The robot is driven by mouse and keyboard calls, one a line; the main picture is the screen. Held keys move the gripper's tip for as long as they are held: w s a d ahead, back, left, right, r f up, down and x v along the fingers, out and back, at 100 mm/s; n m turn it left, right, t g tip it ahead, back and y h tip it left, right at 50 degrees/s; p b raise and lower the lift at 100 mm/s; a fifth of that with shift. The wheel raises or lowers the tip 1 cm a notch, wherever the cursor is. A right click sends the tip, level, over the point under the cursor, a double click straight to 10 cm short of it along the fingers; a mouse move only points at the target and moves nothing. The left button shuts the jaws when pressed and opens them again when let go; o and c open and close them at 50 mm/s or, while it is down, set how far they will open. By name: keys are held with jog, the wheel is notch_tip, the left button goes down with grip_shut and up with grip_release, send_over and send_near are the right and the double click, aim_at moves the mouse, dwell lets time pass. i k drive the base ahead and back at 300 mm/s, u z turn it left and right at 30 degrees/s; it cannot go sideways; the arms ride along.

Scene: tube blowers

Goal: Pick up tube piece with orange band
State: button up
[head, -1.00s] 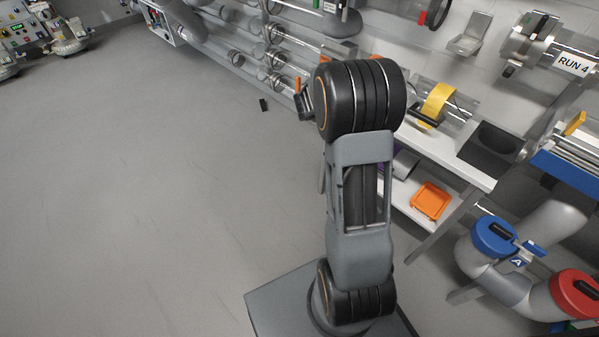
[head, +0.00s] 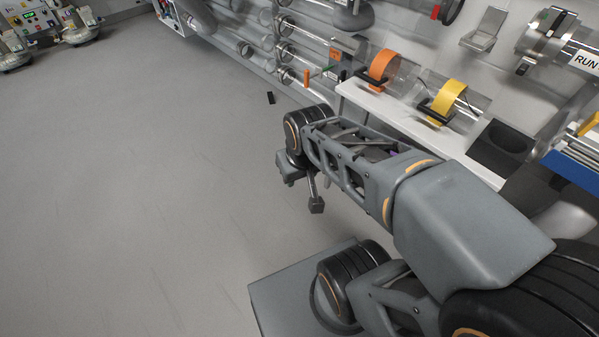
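The tube piece with the orange band (head: 381,68) is a clear cylinder lying on the white shelf, its wide orange band around the middle. It has a dark holder at its front. My gripper (head: 303,190) hangs below the wrist over the open floor, left of the shelf and in front of it. Its two finger parts stand apart with nothing between them. It is well away from the orange-banded tube.
A similar tube with a yellow band (head: 448,100) lies just right of the orange-banded one. A black bin (head: 505,140) is farther right on the white shelf (head: 400,118). Clear pipes run along the wall at the back. The grey floor at left is mostly free.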

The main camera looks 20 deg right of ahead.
aim_at(383, 69)
jog(key=z, duration=1.85)
